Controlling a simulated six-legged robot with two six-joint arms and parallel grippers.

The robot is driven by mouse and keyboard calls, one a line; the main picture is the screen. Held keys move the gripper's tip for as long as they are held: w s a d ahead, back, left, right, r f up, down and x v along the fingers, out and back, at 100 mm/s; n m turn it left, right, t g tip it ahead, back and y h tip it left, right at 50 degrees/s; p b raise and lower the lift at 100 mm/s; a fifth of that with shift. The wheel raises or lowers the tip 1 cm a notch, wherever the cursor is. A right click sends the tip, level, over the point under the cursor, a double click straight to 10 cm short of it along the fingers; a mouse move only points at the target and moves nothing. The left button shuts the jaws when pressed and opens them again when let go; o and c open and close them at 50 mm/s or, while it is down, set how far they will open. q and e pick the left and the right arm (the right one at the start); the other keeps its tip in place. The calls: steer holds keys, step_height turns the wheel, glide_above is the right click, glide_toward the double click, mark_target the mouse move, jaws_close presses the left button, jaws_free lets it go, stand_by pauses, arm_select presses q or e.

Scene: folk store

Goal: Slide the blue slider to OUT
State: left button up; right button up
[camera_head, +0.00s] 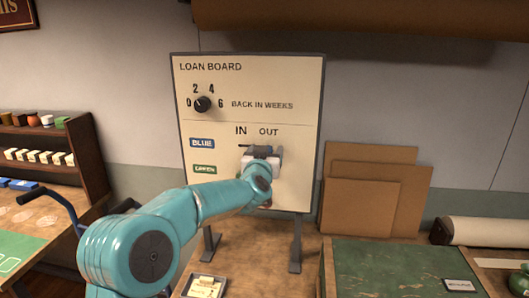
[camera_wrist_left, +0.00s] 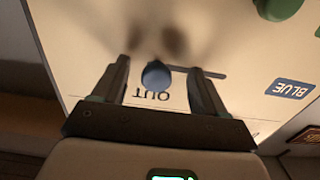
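The loan board (camera_head: 300,80) stands upright, with a BLUE label (camera_head: 202,143), a GREEN label (camera_head: 204,169) and IN and OUT printed above the slots. My left gripper (camera_head: 263,152) is at the board below OUT and hides the sliders in the head view. In the left wrist view, which shows the board upside down, the round blue slider knob (camera_wrist_left: 156,76) sits between my open left fingers (camera_wrist_left: 160,78), with a gap on each side. The knob is level with the OUT lettering (camera_wrist_left: 151,96). Its dark slot runs right. My right gripper is not in view.
A green knob (camera_wrist_left: 277,8) shows at the wrist view's upper edge. A dial (camera_head: 203,104) is higher on the board. A small tray (camera_head: 187,286) with cards lies in front. Brown panels (camera_head: 365,207) and a green-topped surface (camera_head: 385,265) are at right.

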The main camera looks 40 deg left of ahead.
arm_select(q)
steer(key=shift+w, duration=0.1)
steer(key=b+v, duration=0.2)
steer(key=v, duration=0.7)
stand_by(0.6)
stand_by(0.6)
